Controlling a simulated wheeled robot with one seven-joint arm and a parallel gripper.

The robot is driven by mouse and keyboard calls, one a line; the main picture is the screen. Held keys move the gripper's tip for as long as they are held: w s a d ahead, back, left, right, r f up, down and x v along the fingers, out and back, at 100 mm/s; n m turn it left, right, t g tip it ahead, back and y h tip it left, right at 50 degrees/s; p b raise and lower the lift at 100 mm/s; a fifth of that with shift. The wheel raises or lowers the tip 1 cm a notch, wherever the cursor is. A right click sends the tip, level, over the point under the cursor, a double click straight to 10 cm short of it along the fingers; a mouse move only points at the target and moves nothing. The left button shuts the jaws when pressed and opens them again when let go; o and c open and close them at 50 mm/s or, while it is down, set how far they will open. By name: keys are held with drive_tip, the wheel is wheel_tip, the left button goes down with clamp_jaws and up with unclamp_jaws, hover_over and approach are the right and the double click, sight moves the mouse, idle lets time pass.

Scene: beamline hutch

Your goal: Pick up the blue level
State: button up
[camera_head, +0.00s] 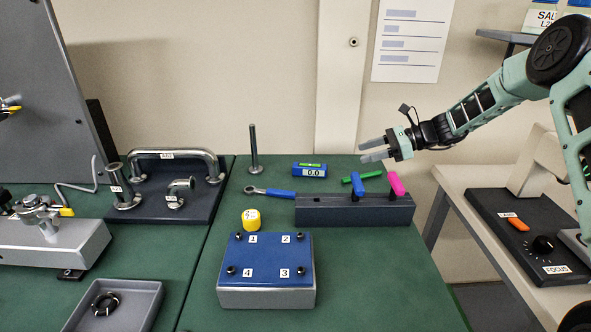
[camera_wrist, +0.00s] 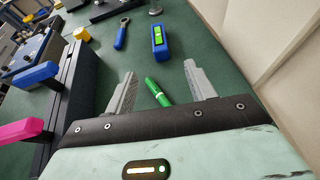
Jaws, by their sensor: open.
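The blue level (camera_head: 309,169) lies on the green bench top towards the back. It is a small blue block with a green vial on top and a "0.0" display on its front. My gripper (camera_head: 374,149) is open and empty, to the right of the level and above the bench. Its two grey fingers show in the wrist view (camera_wrist: 161,72), apart from each other. A green marker-like object (camera_wrist: 158,93) shows between the fingers, below them.
A dark block (camera_head: 340,209) with blue and pink handled tools (camera_head: 396,184) stands in front of the level. A blue-handled wrench (camera_head: 272,193) lies to its left. A metal post (camera_head: 254,150) stands further left. A yellow cap (camera_head: 251,219) and a blue-topped numbered box (camera_head: 266,262) are nearer.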

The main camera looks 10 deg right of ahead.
sight(317, 166)
drive_tip(key=p+x, duration=0.2)
drive_tip(key=x, duration=0.9)
drive_tip(key=shift+a, duration=0.3)
drive_tip(key=shift+p+x, duration=1.25)
drive_tip(key=shift+x, duration=1.8)
drive_tip(key=shift+c, duration=0.3)
drive_tip(key=c, duration=1.1)
